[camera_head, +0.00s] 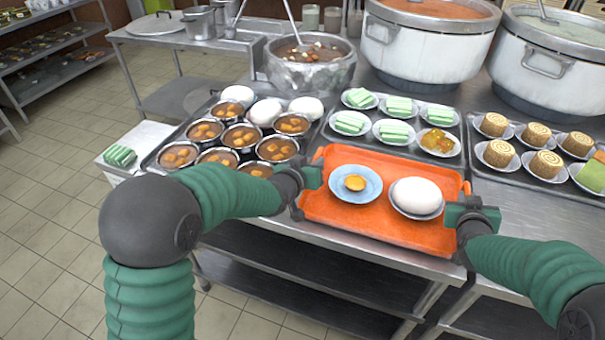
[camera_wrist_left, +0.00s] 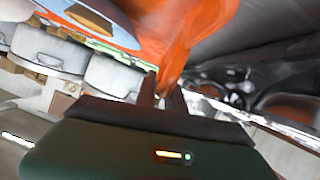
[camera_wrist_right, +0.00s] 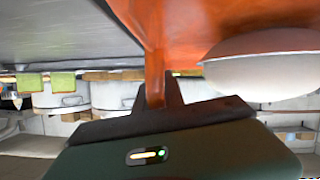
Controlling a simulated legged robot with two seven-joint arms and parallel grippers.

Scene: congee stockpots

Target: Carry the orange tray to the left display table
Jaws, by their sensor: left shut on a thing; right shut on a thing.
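The orange tray (camera_head: 385,163) is at the front edge of the steel counter in the head view. It carries a blue plate (camera_head: 345,195) with a small yellow-orange item (camera_head: 355,183) and a bowl with a round white bun (camera_head: 417,194). My left gripper (camera_head: 305,183) is shut on the tray's left edge, and the orange edge shows between its fingers in the left wrist view (camera_wrist_left: 172,88). My right gripper (camera_head: 466,208) is shut on the right edge, as the right wrist view (camera_wrist_right: 155,92) also shows. Whether the tray touches the counter is unclear.
A dark tray of brown bowls and white buns (camera_head: 263,112) lies left of the orange tray. Plates of green cakes (camera_head: 397,107) sit behind it, rolled cakes (camera_head: 535,134) to the right. Large pots (camera_head: 428,45) stand at the back. Open tiled floor (camera_head: 50,200) lies left.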

